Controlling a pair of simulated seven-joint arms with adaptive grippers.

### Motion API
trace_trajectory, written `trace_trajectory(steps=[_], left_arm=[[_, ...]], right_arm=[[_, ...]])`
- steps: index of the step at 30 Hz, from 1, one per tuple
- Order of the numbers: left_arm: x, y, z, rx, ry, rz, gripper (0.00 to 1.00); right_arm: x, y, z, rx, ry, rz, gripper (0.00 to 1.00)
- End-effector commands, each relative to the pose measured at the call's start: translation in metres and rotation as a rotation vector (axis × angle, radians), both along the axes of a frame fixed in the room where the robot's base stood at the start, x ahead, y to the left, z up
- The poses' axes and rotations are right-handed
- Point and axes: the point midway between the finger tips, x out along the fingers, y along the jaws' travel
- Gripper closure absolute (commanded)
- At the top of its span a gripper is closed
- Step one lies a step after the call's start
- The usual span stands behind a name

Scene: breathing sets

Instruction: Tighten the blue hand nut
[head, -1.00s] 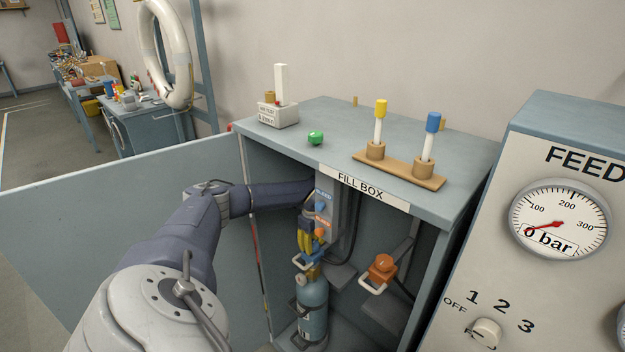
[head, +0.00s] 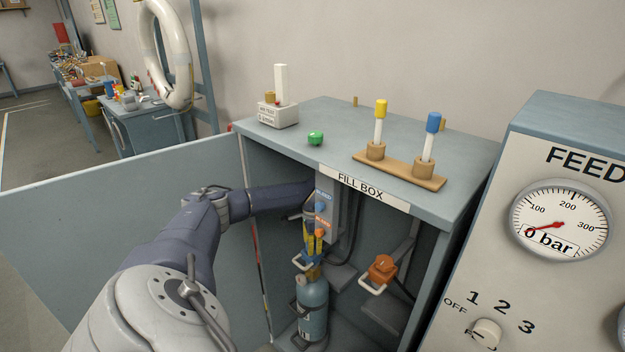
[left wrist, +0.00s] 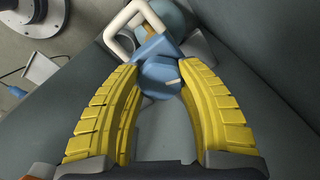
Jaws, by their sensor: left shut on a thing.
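The blue hand nut (left wrist: 160,78) shows in the left wrist view, with a small white mark on its face. It sits on a fitting with a pale looped handle (left wrist: 124,30). My left gripper (left wrist: 160,85) has its yellow ribbed fingers closed on either side of the nut. In the head view my left gripper (head: 314,243) reaches down inside the fill box to the top of a blue cylinder (head: 313,312); its fingers mostly hide the nut there. My right gripper is in neither view.
An orange hand nut (head: 383,267) with a white handle is to the right inside the fill box (head: 446,204). A panel with a blue bleed knob (head: 320,207) is close above my fingers. The feed gauge (head: 558,222) reads about 0 bar.

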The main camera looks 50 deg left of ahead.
Motion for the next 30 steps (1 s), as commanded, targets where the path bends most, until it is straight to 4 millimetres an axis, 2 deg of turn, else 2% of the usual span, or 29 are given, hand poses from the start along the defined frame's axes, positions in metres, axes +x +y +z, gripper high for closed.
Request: trace_trajectory(steps=[18, 30], left_arm=[[-0.0037, 0.0012, -0.0013, 0.004, 0.006, 0.580, 0.90], [-0.0043, -0.0009, -0.0023, 0.003, 0.009, 0.831, 0.90]], right_arm=[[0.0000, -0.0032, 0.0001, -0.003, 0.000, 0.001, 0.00], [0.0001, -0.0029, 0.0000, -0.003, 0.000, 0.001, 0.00]])
